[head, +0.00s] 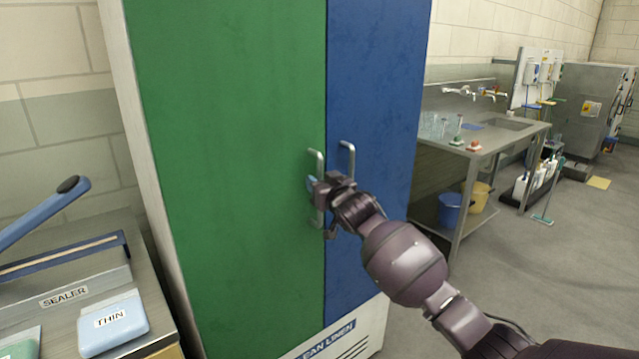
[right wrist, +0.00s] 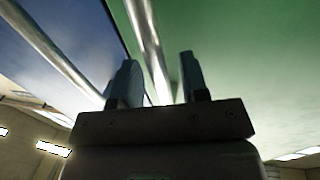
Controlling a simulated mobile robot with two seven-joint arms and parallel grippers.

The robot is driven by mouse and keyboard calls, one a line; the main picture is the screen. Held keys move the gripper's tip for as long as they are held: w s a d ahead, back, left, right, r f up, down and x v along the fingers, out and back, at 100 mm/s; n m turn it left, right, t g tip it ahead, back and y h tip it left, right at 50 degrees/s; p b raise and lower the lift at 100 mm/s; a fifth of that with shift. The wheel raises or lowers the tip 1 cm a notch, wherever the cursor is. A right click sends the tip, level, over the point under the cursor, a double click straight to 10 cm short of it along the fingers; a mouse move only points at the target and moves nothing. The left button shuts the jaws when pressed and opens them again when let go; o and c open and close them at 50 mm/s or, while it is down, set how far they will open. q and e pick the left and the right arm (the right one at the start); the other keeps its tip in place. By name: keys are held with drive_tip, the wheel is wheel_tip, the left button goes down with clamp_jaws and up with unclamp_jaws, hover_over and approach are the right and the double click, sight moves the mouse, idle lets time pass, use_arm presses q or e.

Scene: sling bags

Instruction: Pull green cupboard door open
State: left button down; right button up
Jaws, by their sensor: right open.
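The green cupboard door (head: 230,150) is the left door of a tall cupboard and is shut, flush with the blue door (head: 373,90). Its metal bar handle (head: 316,160) stands upright near its right edge. My right gripper (head: 314,188) is at this handle, covering its middle. In the right wrist view the two fingers (right wrist: 158,85) are apart, with the green door's handle (right wrist: 148,45) running up between them; I cannot tell whether they touch it. The blue door's handle (right wrist: 55,50) passes outside the fingers on the left. My left gripper is not in view.
The blue door's handle (head: 347,160) is close beside my right gripper. A bench with a sealer (head: 65,292) stands left of the cupboard. A steel sink table (head: 480,140) with buckets below stands to the right.

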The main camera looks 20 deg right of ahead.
drive_tip(key=shift+w, duration=0.25)
drive_tip(key=shift+c, duration=0.2)
clamp_jaws()
drive_tip(key=shift+s, duration=0.1)
